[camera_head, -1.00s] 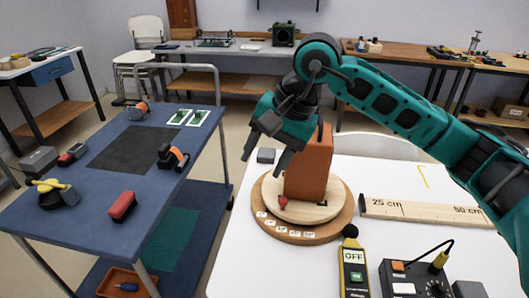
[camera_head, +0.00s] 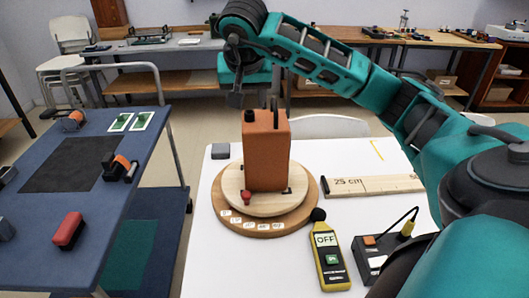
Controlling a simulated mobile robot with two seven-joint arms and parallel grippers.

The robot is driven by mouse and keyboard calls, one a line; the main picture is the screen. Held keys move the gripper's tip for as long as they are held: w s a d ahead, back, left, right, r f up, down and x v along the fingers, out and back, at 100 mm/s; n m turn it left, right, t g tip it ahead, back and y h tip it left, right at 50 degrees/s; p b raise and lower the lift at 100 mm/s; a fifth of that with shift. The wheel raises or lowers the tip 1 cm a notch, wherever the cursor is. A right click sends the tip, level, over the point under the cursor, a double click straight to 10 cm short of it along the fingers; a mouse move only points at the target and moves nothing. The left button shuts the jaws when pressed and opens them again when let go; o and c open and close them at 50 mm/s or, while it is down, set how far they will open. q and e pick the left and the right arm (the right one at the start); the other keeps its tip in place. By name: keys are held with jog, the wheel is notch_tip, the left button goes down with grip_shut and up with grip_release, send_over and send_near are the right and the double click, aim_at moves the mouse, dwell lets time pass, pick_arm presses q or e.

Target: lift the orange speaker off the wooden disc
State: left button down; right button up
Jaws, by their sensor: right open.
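The orange speaker (camera_head: 266,152) stands upright on a pale round plate (camera_head: 234,186), which lies on the wooden disc (camera_head: 306,204) on the white table. A small red knob (camera_head: 247,198) sits at the plate's front. My right gripper (camera_head: 250,97) is open and empty, just above the speaker's top and to its upper left in the picture. One dark finger shows clearly; the other seems partly hidden near the speaker's top. I cannot tell whether it touches the speaker. My left gripper is not in view.
On the white table (camera_head: 205,262) are a wooden ruler (camera_head: 372,186), a yellow meter reading OFF (camera_head: 329,258), a control box (camera_head: 374,256) and a small grey block (camera_head: 220,151). A blue table (camera_head: 40,226) with several small items stands left, across a gap.

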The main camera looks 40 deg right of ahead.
aim_at(250, 114)
jog(key=x, duration=0.5)
jog(key=shift+s+d, duration=0.15)
jog(key=shift+d, duration=0.05)
jog(key=shift+c, duration=0.3)
grip_shut()
dwell(0.8)
jog(key=shift+r, duration=0.1)
